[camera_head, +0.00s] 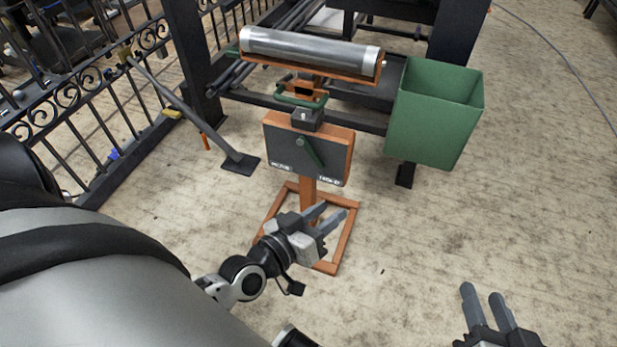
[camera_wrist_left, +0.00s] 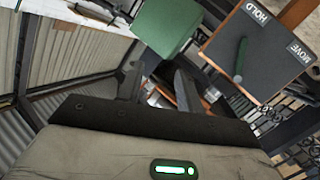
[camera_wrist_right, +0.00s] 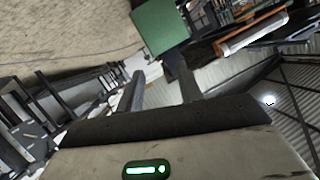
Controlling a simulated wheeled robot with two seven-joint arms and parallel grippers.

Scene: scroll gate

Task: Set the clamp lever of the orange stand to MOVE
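The orange stand (camera_head: 308,190) holds a dark panel (camera_head: 280,152) with MOVE at its lower left and HOLD at its lower right. The green clamp lever (camera_head: 313,154) slants down and right from its pivot, towards HOLD. In the left wrist view the lever (camera_wrist_left: 241,60) also points towards the HOLD label, away from MOVE. My left gripper (camera_head: 333,212) is open and empty, in front of and below the panel, apart from the lever. My right gripper (camera_head: 481,292) is open and empty at the lower right, far from the stand.
A metal roller (camera_head: 310,50) lies in the orange cradle on top of the stand. A green bin (camera_head: 435,115) stands right of the panel. A grey bar with a foot plate (camera_head: 240,165) and a black railing (camera_head: 60,110) are at the left. The floor at right is clear.

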